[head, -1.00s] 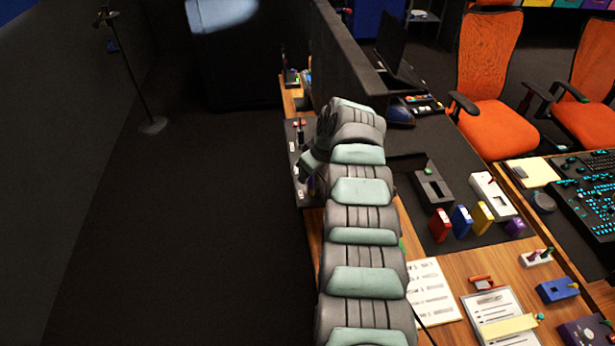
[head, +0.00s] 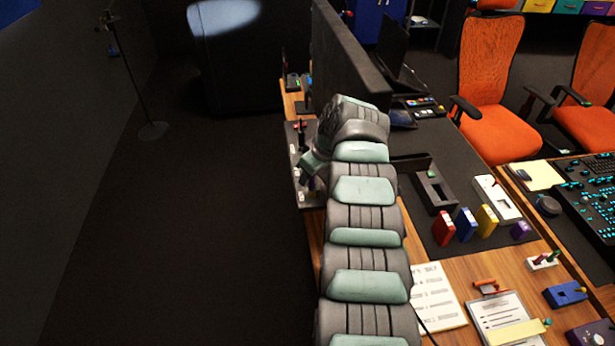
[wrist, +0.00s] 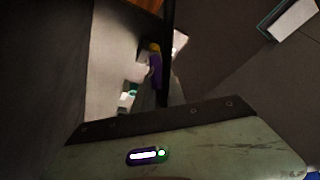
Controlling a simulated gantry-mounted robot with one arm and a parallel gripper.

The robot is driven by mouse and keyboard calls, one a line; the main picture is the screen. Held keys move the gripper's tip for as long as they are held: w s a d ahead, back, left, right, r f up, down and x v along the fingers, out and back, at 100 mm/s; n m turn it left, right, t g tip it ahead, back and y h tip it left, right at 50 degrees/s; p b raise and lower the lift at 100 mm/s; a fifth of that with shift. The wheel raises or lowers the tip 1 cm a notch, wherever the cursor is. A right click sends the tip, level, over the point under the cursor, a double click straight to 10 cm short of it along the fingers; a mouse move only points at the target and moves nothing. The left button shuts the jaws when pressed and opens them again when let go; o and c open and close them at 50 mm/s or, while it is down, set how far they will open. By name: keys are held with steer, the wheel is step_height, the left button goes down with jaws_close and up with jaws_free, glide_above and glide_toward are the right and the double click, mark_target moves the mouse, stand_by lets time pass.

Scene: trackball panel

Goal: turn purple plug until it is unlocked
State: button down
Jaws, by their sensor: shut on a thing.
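The purple plug (wrist: 156,71) shows in the wrist view as a narrow purple piece with a yellow part at its far end. My gripper (wrist: 158,84) is shut on it, with a dark finger running along its right side. The plug's lower part and its socket are hidden, so I cannot tell how far it is turned. In the head view my gripper (head: 310,170) is over the grey panel (head: 294,138) at the desk's left edge, and my arm and wrist hide most of that spot.
A dark partition (head: 345,55) stands close behind my wrist. To the right are red (head: 444,228), blue (head: 466,224) and yellow (head: 487,220) blocks, papers (head: 437,296) and small devices on the desk. Orange chairs (head: 487,85) stand farther back. Open floor lies left.

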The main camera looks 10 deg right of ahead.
steer(key=shift+s+f, duration=0.15)
steer(key=shift+f, duration=0.1)
steer(key=c, duration=1.3)
jaws_free()
steer(key=shift+d+r, duration=0.1)
steer(key=shift+r, duration=0.1)
